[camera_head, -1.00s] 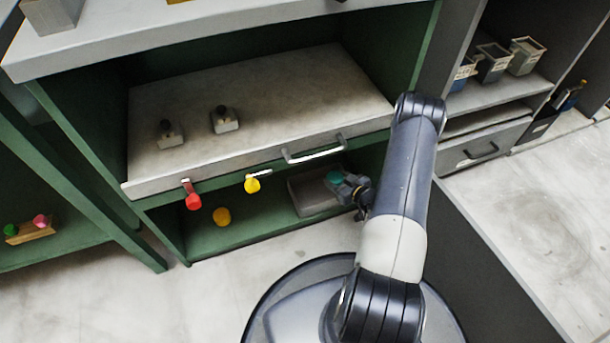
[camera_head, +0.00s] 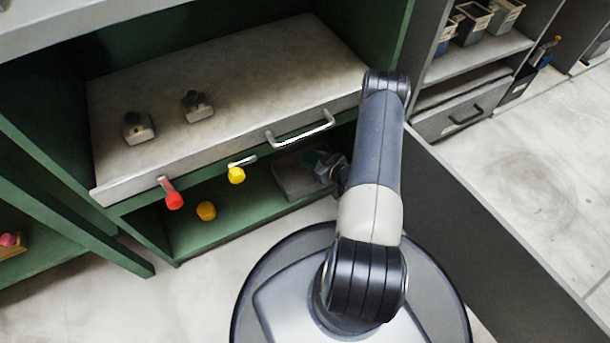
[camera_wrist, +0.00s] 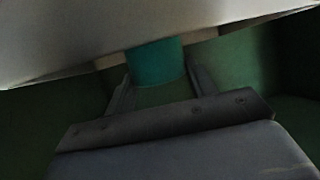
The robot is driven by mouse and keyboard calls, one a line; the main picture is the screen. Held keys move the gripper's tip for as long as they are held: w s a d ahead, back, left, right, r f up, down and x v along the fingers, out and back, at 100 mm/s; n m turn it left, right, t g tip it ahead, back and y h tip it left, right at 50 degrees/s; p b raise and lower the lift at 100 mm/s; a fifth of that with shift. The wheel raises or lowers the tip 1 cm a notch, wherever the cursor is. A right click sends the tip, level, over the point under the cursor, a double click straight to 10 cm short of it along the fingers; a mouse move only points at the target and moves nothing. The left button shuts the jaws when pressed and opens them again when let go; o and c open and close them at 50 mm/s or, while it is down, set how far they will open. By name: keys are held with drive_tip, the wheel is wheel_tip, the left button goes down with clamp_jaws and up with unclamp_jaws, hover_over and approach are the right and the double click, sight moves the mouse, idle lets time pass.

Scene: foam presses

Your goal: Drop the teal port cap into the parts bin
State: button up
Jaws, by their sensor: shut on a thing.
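The teal port cap (camera_wrist: 157,63) sits between the fingers of my gripper (camera_wrist: 160,80) in the wrist view, and my gripper is shut on it. In the head view the cap (camera_head: 313,158) shows only as a dark teal patch in shadow, at the tip of my gripper (camera_head: 326,166). A grey open bin (camera_head: 296,187), which looks like the parts bin, stands on the green lower shelf under the bench drawer. My gripper is at the bin's right end, and the cap appears above or at its far rim; the exact height cannot be told.
The grey drawer front with a bar handle (camera_head: 300,131) overhangs the bin. A red knob (camera_head: 175,201) and a yellow knob (camera_head: 237,175) stick out along it. A yellow-orange piece (camera_head: 206,211) is at the lower shelf. Small bins (camera_head: 472,22) stand on the right shelf.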

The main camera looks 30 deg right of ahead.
drive_tip(key=shift+f, duration=0.1)
drive_tip(key=o, duration=1.1)
drive_tip(key=shift+c, duration=0.2)
drive_tip(key=p+v, duration=0.4)
drive_tip(key=v, duration=0.7)
drive_tip(key=shift+a+f, duration=0.1)
